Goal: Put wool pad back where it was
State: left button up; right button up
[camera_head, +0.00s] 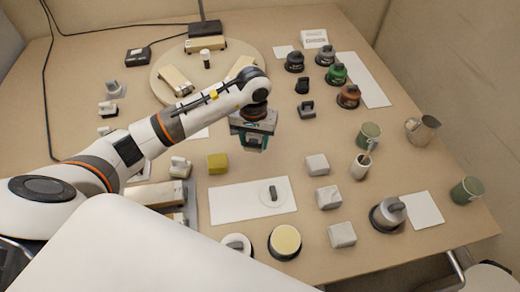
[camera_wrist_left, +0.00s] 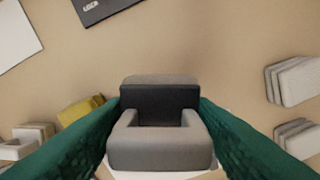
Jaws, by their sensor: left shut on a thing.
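My left gripper (camera_head: 254,143) is above the middle of the bench, behind the white mat (camera_head: 228,203). In the left wrist view its green fingers (camera_wrist_left: 160,125) are shut on a grey handled block (camera_wrist_left: 160,155) with a dark recessed middle. I cannot tell from its look whether this block is the wool pad. A pale disc with a dark grip (camera_head: 272,192) lies on the white mat. A round cream pad (camera_head: 285,240) with a dark rim lies in front of it. My right gripper is not in view.
A yellow block (camera_head: 217,163) and several pale blocks (camera_head: 328,197) stand around the mat. Mugs (camera_head: 369,135) and a metal jug (camera_head: 421,129) are at right. Dark, green and brown knobbed pads (camera_head: 336,74) stand at back right. A round board (camera_head: 208,68) is behind my arm.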

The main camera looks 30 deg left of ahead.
aim_at(254, 135)
pick_arm(q)
jog(key=f, duration=0.2)
jog(key=shift+s+f, duration=0.2)
jog(key=shift+f, duration=0.1)
jog(key=shift+w+f, duration=0.15)
jog(key=shift+f, duration=1.95)
jog(key=shift+f, duration=0.1)
jog(key=shift+f, duration=0.15)
jog(key=o, duration=1)
notch_tip(254, 135, up, 12)
jog(key=shift+r+b, duration=0.25)
jog(key=shift+b, duration=0.2)
jog(key=shift+f, duration=0.1)
